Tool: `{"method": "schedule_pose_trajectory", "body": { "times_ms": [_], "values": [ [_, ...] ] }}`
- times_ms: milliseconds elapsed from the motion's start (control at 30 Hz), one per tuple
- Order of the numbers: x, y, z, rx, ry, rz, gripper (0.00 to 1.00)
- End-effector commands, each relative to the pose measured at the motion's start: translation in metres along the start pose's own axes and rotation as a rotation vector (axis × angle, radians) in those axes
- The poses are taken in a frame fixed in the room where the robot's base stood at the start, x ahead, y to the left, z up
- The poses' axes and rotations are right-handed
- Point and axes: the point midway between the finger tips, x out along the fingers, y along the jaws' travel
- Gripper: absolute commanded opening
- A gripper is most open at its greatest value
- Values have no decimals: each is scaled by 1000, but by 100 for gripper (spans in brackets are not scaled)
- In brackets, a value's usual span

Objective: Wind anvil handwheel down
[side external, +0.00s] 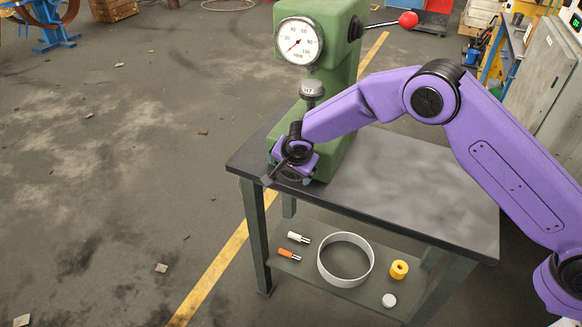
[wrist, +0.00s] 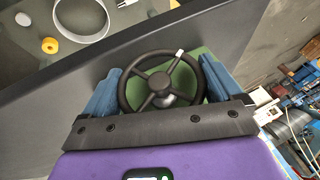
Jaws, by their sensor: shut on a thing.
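The anvil handwheel (wrist: 160,81) is a black spoked wheel with a small white mark on its rim. It shows in the wrist view between the two blue fingers of my gripper (wrist: 160,90). The fingers are shut on opposite sides of its rim. In the side external view my gripper (side external: 292,172) is at the front base of the green hardness tester (side external: 343,85), and my wrist hides the wheel there. The tester has a round white dial (side external: 299,42), a grey head (side external: 312,89) below it and a lever with a red knob (side external: 408,20).
The tester stands on a dark table (side external: 420,195). The lower shelf holds a white ring (side external: 346,282), a yellow spool (side external: 399,269), a white disc (side external: 389,300), a white cylinder (side external: 298,237) and an orange one (side external: 288,254). A grey cabinet (side external: 548,75) stands at the right. The tabletop's right part is clear.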

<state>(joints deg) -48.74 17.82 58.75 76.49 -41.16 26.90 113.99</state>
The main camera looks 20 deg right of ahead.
Motion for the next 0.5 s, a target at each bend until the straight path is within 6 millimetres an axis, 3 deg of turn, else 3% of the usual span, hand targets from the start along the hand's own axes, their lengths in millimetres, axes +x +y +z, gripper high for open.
{"method": "schedule_pose_trajectory", "body": {
  "times_ms": [500],
  "values": [
    [0,-1,2,-95,-1,226,62]
  ]
}}
